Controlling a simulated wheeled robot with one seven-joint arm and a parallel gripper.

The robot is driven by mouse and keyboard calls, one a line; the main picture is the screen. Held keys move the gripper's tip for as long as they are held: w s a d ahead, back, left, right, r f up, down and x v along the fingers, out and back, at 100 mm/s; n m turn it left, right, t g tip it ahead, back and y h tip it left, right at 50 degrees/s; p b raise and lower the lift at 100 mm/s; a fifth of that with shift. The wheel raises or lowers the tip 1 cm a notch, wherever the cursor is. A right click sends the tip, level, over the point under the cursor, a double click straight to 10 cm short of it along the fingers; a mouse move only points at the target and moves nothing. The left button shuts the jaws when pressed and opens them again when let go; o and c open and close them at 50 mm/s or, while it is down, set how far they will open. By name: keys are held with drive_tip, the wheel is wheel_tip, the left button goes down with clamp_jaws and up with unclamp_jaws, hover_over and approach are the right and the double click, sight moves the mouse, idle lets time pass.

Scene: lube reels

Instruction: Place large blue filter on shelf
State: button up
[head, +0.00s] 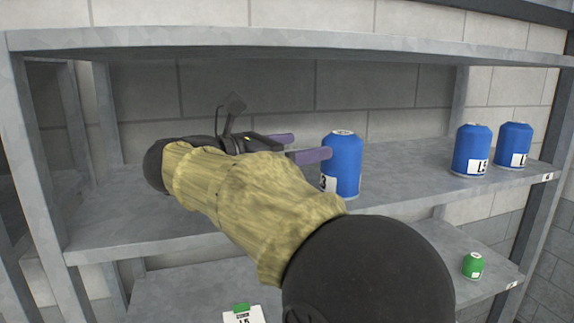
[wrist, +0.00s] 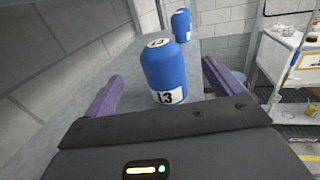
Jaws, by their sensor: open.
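A large blue filter (head: 343,164) with a white label stands upright on the middle shelf (head: 400,188). In the wrist view the same blue filter (wrist: 167,72) shows the label "L3" and stands between my two purple fingers. My gripper (head: 296,147) is open, with its fingers pointing right along the shelf and the filter at their tips. In the wrist view a gap shows between the filter and each finger (wrist: 160,92). Two more blue filters (head: 472,150) (head: 514,145) stand upright at the right end of the same shelf.
A small green filter (head: 473,265) stands on the lower shelf at the right. A white card with a green top (head: 243,314) is at the bottom. The upper shelf (head: 300,42) runs above my arm. The shelf between the near filter and the right pair is clear.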

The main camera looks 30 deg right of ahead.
drive_tip(key=shift+a+b, duration=0.3)
drive_tip(key=shift+a, duration=0.65)
